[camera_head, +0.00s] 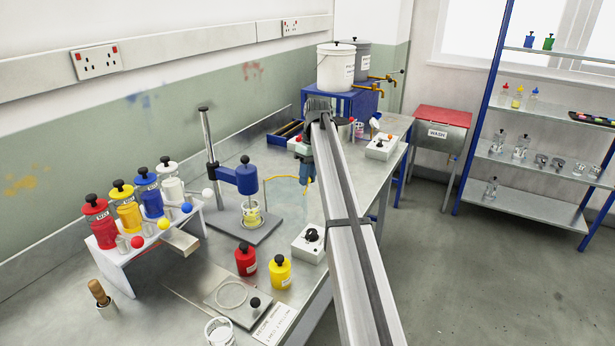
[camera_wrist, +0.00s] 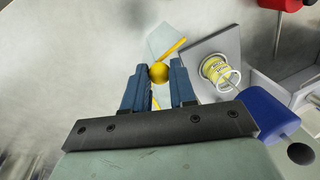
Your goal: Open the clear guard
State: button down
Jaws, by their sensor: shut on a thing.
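The clear guard (camera_wrist: 160,36) is a pale see-through pane with a yellow edge bar (camera_wrist: 174,48) and a round yellow knob (camera_wrist: 158,73). My gripper (camera_wrist: 158,80) is shut on this knob, with one blue finger on each side. In the head view the yellow bar (camera_head: 284,178) reaches from near the blue-headed mixer (camera_head: 238,178) right to my gripper (camera_head: 307,180); the pane is hard to make out there. The guard stands out beside the beaker (camera_head: 251,216) of yellow liquid, which also shows in the wrist view (camera_wrist: 215,70). My arm hides part of the bench.
The white rack (camera_head: 120,262) of coloured bottles stands left of the mixer. Red (camera_head: 245,259) and yellow (camera_head: 279,272) jars and a white dial box (camera_head: 310,243) stand in front.

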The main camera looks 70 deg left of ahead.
jog(key=c, duration=0.9)
grip_release()
jog(key=shift+r, duration=0.1)
jog(key=r, duration=0.4)
jog(key=w+a+r, duration=0.1)
jog(key=r, duration=0.4)
jog(key=w+r, duration=0.1)
jog(key=r, duration=0.3)
jog(key=shift+w+a+r, duration=0.15)
jog(key=shift+r, duration=0.05)
